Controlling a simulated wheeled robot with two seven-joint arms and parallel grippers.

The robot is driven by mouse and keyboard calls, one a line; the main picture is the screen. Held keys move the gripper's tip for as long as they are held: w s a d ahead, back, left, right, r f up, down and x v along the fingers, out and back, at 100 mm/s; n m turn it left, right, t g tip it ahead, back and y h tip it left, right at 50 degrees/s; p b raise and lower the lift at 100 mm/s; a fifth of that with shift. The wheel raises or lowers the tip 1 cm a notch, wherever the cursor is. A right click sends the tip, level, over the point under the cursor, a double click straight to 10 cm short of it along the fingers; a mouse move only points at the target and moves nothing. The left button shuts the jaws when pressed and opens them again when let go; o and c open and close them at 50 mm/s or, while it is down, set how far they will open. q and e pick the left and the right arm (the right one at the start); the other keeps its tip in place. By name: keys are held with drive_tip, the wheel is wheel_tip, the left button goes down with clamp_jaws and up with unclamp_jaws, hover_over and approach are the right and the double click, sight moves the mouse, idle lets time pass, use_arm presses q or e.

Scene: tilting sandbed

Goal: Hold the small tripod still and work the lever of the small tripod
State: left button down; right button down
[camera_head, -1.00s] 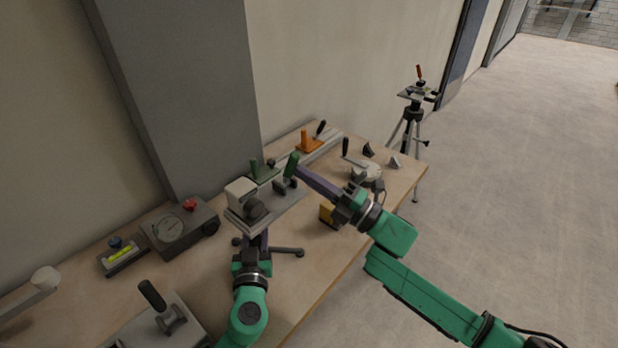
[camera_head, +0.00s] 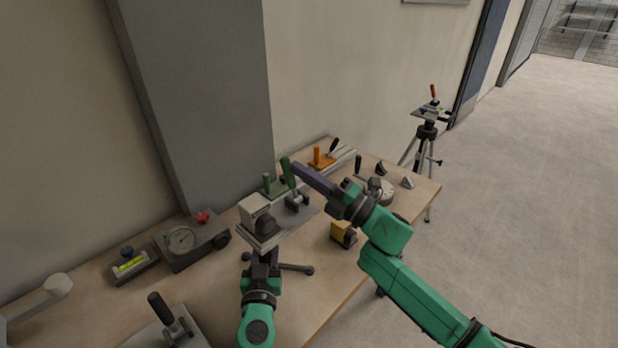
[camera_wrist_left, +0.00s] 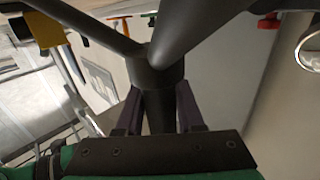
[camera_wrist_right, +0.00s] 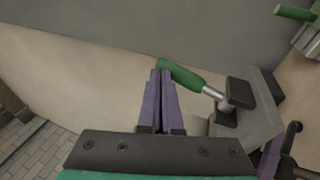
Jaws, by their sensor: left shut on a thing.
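The small tripod stands on the table; its dark legs (camera_head: 296,268) show in the head view and its hub (camera_wrist_left: 166,76) in the left wrist view. Its top plate (camera_head: 281,232) carries a pale block (camera_head: 254,209) and a lever with a green handle (camera_head: 287,173). My left gripper (camera_head: 263,259) is shut around the tripod's column below the plate, with a finger on each side in the left wrist view (camera_wrist_left: 158,106). My right gripper (camera_head: 298,168) has its fingers together, tips against or close beside the handle; the handle's end shows just past the tips (camera_wrist_right: 158,74). Exact contact is unclear.
A gauge box (camera_head: 194,241) and a yellow level (camera_head: 132,264) lie left. A black-handled lever device (camera_head: 163,310) is at the front left. A yellow block (camera_head: 340,231), round dial (camera_head: 382,192) and orange clamp (camera_head: 321,159) lie right and behind. A taller tripod (camera_head: 427,131) stands past the table.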

use_arm(q)
drive_tip(key=shift+d, duration=0.1)
use_arm(e)
drive_tip(key=shift+w+a+r, duration=0.1)
drive_tip(key=shift+w+a, duration=0.15)
drive_tip(key=shift+a, duration=0.1)
idle(0.3)
use_arm(q)
drive_tip(key=shift+f, duration=0.1)
use_arm(e)
drive_tip(key=s+d+r, duration=0.2)
drive_tip(key=d, duration=0.3)
drive_tip(key=s+d+r, duration=0.3)
drive_tip(key=d, duration=0.3)
drive_tip(key=shift+s+d+r, duration=0.25)
drive_tip(key=shift+r, duration=0.1)
use_arm(q)
drive_tip(key=shift+c, duration=2.2)
unclamp_jaws()
